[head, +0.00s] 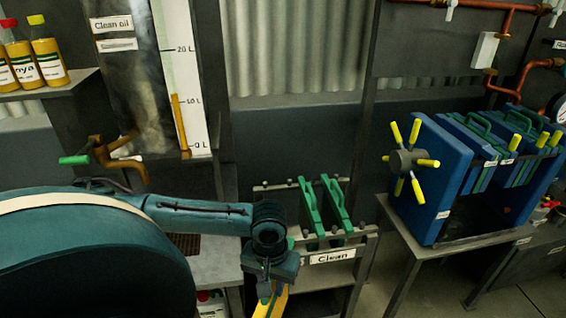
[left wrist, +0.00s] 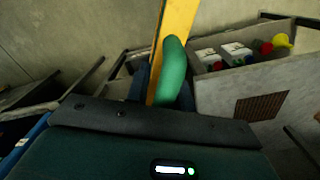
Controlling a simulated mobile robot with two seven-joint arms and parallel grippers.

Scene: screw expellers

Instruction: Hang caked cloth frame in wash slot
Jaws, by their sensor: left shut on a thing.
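My left gripper (head: 267,291) is low in the middle of the head view, just left of and in front of the rack labelled Clean. It is shut on a yellow frame with a green handle. In the left wrist view the yellow frame (left wrist: 158,62) appears as a narrow slanting strip, with its green handle (left wrist: 173,72) beside it at the jaws. In the head view only a short yellow piece (head: 276,305) shows, cut by the bottom edge. I cannot make out cake on it. No wash label is readable. My right gripper is not in view.
The Clean rack (head: 334,257) holds two green-handled frames (head: 322,208). A blue press (head: 436,190) with a yellow-spoked handwheel stands at right. A clean oil tank (head: 130,75) and a bottle shelf (head: 50,88) are at left. A grey bench with a dark grate (left wrist: 262,106) shows in the wrist view.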

